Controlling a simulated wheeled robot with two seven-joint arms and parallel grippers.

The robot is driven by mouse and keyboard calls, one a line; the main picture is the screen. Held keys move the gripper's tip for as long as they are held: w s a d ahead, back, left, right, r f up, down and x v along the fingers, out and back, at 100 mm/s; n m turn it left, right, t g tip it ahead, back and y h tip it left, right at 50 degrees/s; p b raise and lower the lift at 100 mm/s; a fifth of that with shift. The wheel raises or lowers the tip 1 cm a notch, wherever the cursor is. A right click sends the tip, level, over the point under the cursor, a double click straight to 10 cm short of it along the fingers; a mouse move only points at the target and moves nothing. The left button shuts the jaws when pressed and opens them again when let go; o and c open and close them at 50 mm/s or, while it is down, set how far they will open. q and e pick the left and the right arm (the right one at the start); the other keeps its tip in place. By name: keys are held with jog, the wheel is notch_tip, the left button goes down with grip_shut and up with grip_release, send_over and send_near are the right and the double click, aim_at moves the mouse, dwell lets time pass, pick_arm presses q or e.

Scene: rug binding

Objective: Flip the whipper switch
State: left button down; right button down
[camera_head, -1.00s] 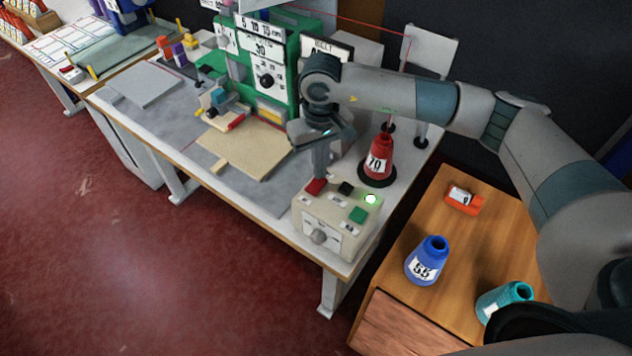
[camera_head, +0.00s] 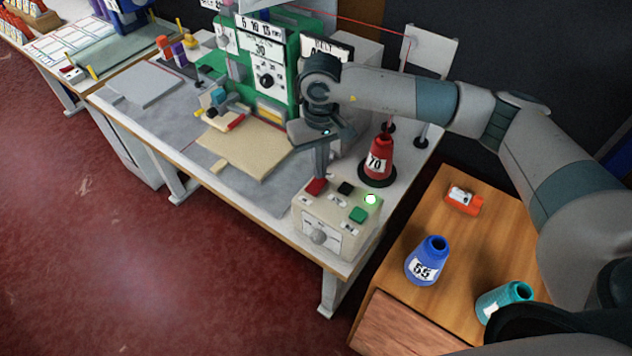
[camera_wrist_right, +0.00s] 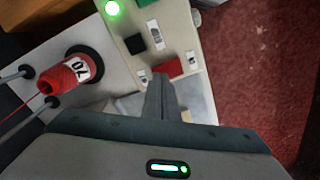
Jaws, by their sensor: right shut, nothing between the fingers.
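The cream control box (camera_head: 327,226) sits at the front right corner of the grey work table. On its top are a red rocker (camera_head: 316,187), a black one (camera_head: 345,188), a green one (camera_head: 358,214) and a lit green lamp (camera_head: 371,199); a round knob is on its front. The labels are too small to read, so I cannot tell which is the whipper switch. My right gripper (camera_head: 319,176) is shut and empty, pointing down at the red rocker's back edge. In the right wrist view the fingertips (camera_wrist_right: 160,78) are close beside the red rocker (camera_wrist_right: 173,68); contact is unclear. My left gripper is not in view.
A red thread cone marked 70 (camera_head: 377,163) stands right of my gripper. The green machine (camera_head: 290,60) is behind. A wooden side table (camera_head: 400,285) at right holds a blue cone (camera_head: 427,261), a teal cone (camera_head: 505,297) and an orange item (camera_head: 463,199).

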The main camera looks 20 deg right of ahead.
jog(key=shift+f+b, duration=0.75)
jog(key=shift+b, duration=0.15)
dwell(0.7)
notch_tip(320, 180, up, 7)
jog(key=shift+p, duration=0.4)
dwell(0.7)
dwell(0.6)
